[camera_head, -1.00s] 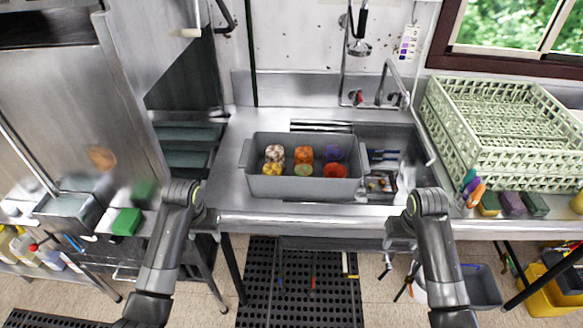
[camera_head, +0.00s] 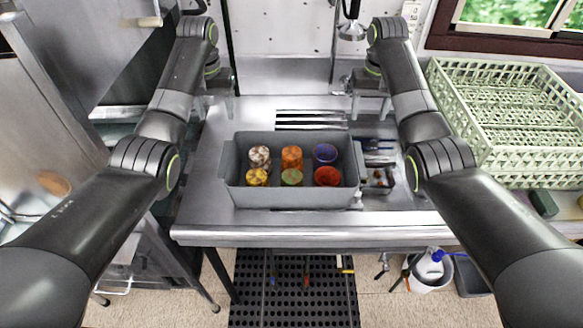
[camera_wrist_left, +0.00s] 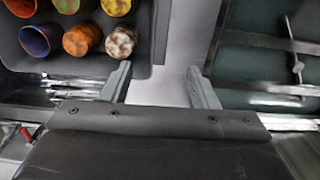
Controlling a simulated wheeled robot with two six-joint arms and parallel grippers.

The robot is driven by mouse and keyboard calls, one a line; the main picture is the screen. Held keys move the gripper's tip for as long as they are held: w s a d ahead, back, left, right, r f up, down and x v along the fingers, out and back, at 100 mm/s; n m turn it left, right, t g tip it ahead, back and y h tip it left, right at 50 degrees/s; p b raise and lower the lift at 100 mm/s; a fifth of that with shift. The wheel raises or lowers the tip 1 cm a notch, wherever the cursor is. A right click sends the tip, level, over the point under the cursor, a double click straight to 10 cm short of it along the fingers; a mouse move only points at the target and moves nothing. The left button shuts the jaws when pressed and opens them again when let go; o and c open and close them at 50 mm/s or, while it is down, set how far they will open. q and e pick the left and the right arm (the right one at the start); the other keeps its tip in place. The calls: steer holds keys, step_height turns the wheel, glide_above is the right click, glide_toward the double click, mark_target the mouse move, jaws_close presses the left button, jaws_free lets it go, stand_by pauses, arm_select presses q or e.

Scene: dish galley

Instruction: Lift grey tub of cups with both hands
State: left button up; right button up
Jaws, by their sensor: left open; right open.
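The grey tub (camera_head: 290,198) stands on the steel counter, holding several cups in two rows: patterned, orange and blue behind, yellow, green and red in front. In the left wrist view the tub (camera_wrist_left: 142,35) fills the upper left, cups inside. My left gripper (camera_head: 217,106) is open and empty beyond the tub's back left corner. Its fingers (camera_wrist_left: 160,86) are spread beside the tub's end in the wrist view, with no part of the tub clearly between them. My right gripper (camera_head: 371,108) is open beyond the tub's back right corner, apart from it.
A pale green dish rack (camera_head: 500,125) stands on the right. A sink section with small items (camera_head: 378,178) lies right of the tub. A slotted drain (camera_head: 310,120) is behind it. The counter's front edge (camera_head: 290,235) is clear. A black mat (camera_head: 290,290) lies on the floor.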

arm_select(q)
steer(key=s, duration=0.2)
arm_select(e)
steer(key=s, duration=0.2)
arm_select(q)
glide_toward(226, 157)
arm_select(e)
glide_toward(358, 158)
arm_select(q)
step_height(358, 158, down, 9)
steer(key=shift+w+r, duration=0.15)
arm_select(e)
steer(key=f, duration=0.8)
steer(key=shift+w+f, duration=0.2)
steer(key=shift+f, duration=0.05)
arm_select(q)
steer(key=shift+f, duration=0.85)
arm_select(e)
steer(key=shift+s+f, duration=0.1)
steer(key=shift+f, duration=0.8)
arm_select(q)
steer(key=shift+f, duration=0.1)
arm_select(e)
steer(key=shift+f, duration=0.1)
arm_select(q)
jaws_close()
arm_select(e)
jaws_close()
